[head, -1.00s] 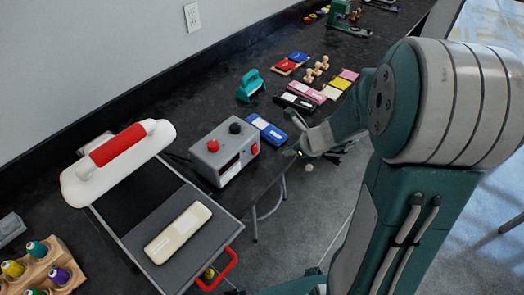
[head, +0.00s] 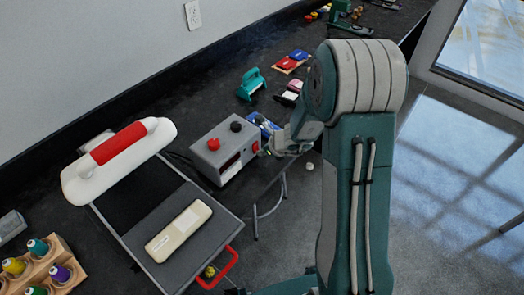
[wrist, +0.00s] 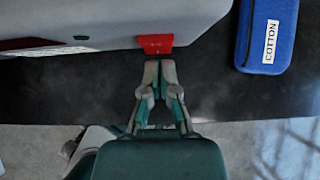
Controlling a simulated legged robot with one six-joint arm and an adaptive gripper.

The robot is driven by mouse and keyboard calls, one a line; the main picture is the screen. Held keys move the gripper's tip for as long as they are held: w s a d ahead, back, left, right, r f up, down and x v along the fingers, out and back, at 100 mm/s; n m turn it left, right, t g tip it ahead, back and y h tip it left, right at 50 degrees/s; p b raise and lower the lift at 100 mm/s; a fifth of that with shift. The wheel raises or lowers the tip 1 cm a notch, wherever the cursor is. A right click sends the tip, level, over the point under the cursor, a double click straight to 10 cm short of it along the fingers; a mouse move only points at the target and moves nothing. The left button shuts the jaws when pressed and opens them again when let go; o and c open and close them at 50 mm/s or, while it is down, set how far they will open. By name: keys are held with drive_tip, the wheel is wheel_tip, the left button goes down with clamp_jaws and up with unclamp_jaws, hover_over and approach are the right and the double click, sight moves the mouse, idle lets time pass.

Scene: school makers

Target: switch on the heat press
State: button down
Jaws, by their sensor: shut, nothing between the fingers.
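The heat press has a white upper part with a red handle (head: 118,144), a grey lower plate (head: 150,212) and a grey control box (head: 213,165). The box carries a red knob (head: 213,144) and a black knob (head: 236,127) on top. A red switch (head: 255,147) sits on its front face, and also shows in the wrist view (wrist: 155,43). My gripper (head: 268,150) is in front of that face. In the wrist view my gripper (wrist: 160,66) is shut and empty, its fingertips just below the red switch; I cannot tell if they touch.
A blue case labelled COTTON (wrist: 267,35) lies right of the box. A cream block (head: 180,230) lies on the lower plate, and a red pull handle (head: 222,270) juts from its front. A thread-spool rack (head: 68,258) stands left. Open floor lies before the dark counter.

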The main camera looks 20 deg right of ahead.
drive_tip(key=shift+w+a, duration=0.1)
drive_tip(key=shift+w, duration=0.05)
drive_tip(key=shift+w+a+f, duration=0.1)
drive_tip(key=shift+w+a, duration=0.1)
drive_tip(key=shift+w, duration=0.05)
idle(0.4)
